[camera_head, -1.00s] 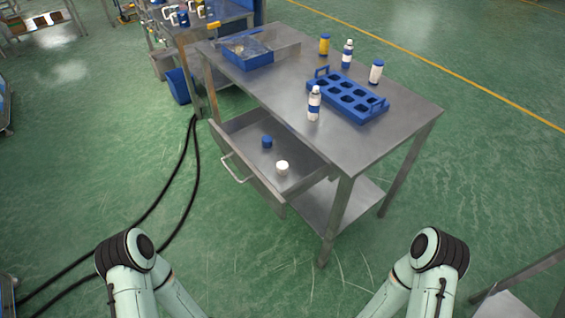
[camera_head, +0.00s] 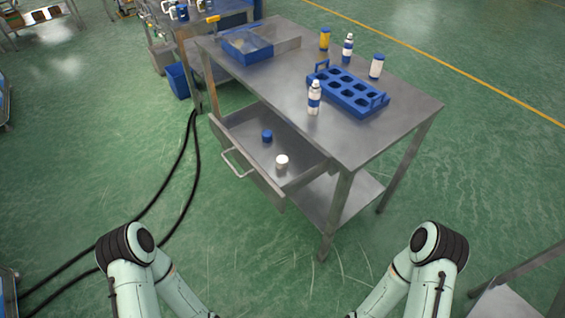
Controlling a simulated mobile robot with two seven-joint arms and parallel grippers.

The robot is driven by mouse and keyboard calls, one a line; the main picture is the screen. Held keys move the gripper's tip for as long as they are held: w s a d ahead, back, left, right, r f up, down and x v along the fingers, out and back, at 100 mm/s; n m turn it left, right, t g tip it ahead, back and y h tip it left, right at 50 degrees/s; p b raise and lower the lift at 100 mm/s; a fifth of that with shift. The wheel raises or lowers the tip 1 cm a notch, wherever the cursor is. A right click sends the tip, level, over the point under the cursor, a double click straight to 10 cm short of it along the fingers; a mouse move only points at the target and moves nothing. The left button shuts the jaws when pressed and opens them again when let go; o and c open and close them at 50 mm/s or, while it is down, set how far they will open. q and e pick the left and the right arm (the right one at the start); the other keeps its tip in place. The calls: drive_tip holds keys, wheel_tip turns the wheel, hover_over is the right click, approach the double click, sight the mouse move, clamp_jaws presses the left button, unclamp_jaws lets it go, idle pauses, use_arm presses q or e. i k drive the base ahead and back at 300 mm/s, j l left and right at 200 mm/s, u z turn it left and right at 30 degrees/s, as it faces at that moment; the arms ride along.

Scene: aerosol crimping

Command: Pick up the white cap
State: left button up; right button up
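The white cap (camera_head: 282,161) sits in the open drawer (camera_head: 256,175) of the steel table, near the drawer's front right part. A blue cap (camera_head: 267,135) lies in the same drawer, farther back and to the left. Both arms show only as links at the bottom of the head view, well short of the drawer. Neither gripper is in view.
The steel table (camera_head: 400,128) carries a blue rack (camera_head: 347,92) with empty holes, several bottles around it and a blue bin (camera_head: 246,46). Black cables (camera_head: 178,170) run over the floor at left. Green floor before the drawer is clear. Another table corner (camera_head: 505,303) stands at bottom right.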

sight(281, 160)
drive_tip(key=j+z, duration=0.1)
drive_tip(key=z, duration=0.25)
drive_tip(key=i+j+z, duration=0.1)
drive_tip(key=z, duration=0.2)
drive_tip(key=j+z, duration=0.25)
drive_tip(key=j, duration=0.3)
drive_tip(key=j+z, duration=0.3)
drive_tip(key=j, duration=0.25)
drive_tip(key=i, duration=0.05)
